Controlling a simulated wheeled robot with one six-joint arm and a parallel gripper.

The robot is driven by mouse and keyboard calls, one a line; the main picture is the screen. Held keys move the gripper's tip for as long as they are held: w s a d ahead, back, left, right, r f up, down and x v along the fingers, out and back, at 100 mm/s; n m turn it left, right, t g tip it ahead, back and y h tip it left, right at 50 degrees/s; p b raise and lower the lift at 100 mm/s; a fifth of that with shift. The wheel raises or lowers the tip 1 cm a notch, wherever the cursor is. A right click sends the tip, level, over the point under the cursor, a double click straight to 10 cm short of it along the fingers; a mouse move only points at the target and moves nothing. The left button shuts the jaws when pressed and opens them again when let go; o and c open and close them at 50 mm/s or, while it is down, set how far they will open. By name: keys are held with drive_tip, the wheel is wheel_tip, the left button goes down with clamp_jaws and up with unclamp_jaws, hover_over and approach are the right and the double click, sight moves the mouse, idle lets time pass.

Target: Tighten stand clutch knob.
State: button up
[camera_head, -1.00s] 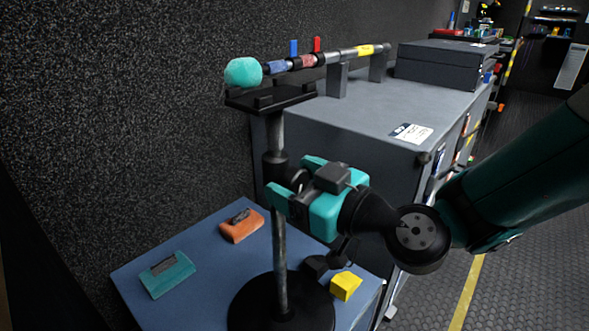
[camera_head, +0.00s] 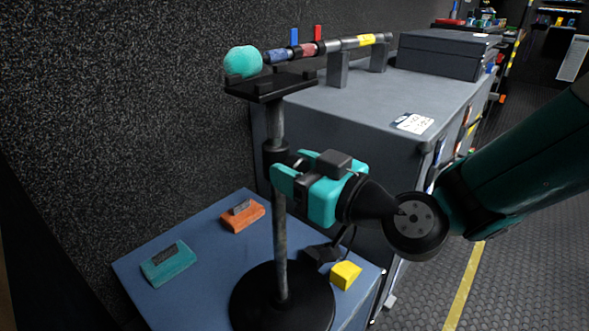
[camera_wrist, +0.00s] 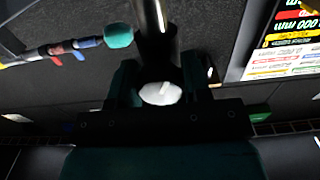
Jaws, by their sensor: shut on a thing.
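The stand (camera_head: 280,235) is an upright dark metal pole on a round black base, with a black clutch collar (camera_head: 274,152) partway up. My gripper (camera_head: 290,169) is at the collar's right side, its teal fingers shut on the clutch knob. The fingers mostly hide the knob in the head view. In the wrist view the knob (camera_wrist: 160,93) shows as a pale round face with a light mark, between the two dark fingers. The pole runs up behind it. Thread and tightness cannot be seen.
The stand's top tray (camera_head: 268,84) sits under a microphone boom with a teal foam ball (camera_head: 243,62). The blue table (camera_head: 205,275) holds a teal block (camera_head: 168,265), an orange block (camera_head: 242,216) and a yellow block (camera_head: 345,275). A grey cabinet (camera_head: 375,100) stands behind.

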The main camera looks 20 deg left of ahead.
drive_tip(key=o, duration=0.9)
drive_tip(key=shift+o, duration=0.2)
drive_tip(key=b+v, duration=1.4)
drive_tip(key=v, duration=0.3)
drive_tip(key=shift+d, duration=0.25)
